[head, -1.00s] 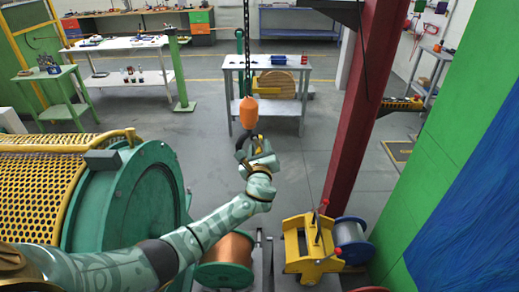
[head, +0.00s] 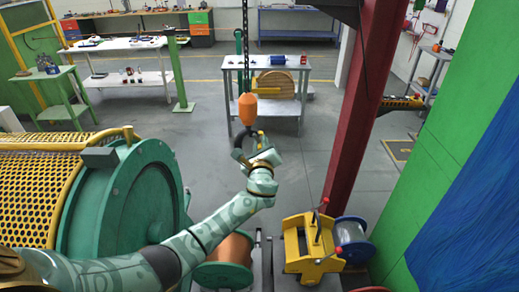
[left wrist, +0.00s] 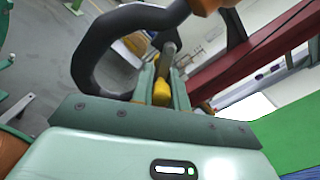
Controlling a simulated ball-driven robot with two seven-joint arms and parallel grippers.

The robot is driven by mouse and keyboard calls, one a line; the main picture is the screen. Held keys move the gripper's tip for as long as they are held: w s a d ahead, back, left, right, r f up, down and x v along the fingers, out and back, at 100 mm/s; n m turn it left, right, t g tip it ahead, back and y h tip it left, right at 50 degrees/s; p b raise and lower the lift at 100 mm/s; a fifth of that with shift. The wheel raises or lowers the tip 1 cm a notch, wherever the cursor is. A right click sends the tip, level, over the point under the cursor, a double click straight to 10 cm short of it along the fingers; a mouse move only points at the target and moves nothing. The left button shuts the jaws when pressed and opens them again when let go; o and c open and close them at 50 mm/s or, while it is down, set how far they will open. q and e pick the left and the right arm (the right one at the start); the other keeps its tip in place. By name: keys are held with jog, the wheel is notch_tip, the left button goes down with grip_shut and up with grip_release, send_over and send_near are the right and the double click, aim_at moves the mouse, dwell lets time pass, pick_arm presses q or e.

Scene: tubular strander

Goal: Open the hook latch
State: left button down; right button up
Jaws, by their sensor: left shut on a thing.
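An orange hook block (head: 247,110) hangs on a chain over the open floor in the head view. Below it is the dark hook (head: 238,140), partly hidden by my gripper. In the left wrist view the thick black hook (left wrist: 84,62) curves round from the left, and the orange block (left wrist: 208,5) is at the top edge. My left gripper (head: 251,153) is at the hook's open side. Its fingers (left wrist: 163,82) are shut on the yellow-tipped latch (left wrist: 162,93), whose grey upper part reaches up towards the hook. My right gripper is out of view.
A dark red post (head: 362,110) stands to the right of the hook. A green drum machine (head: 125,200) with a yellow mesh guard is at the left. A yellow device (head: 311,245) and spools sit below right. A grey table (head: 265,65) stands behind.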

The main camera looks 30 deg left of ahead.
pick_arm(q)
jog(key=n+b, duration=0.2)
jog(key=shift+w+d+r+n, duration=0.1)
jog(key=shift+w+d+n, duration=0.05)
jog(key=shift+d+n, duration=0.25)
jog(key=shift+w+d+r+n+b, duration=0.1)
jog(key=shift+r+n+b, duration=0.55)
jog(key=shift+n, duration=0.9)
jog(key=shift+w+d+r+n+b, duration=0.15)
jog(key=shift+r+n+b, duration=0.25)
jog(key=shift+n+b, duration=0.75)
jog(key=shift+s+d+r+n+b, duration=0.1)
jog(key=shift+r+n+b, duration=0.35)
jog(key=shift+n, duration=1.45)
jog(key=c, duration=1.4)
grip_release()
jog(key=shift+o, duration=0.2)
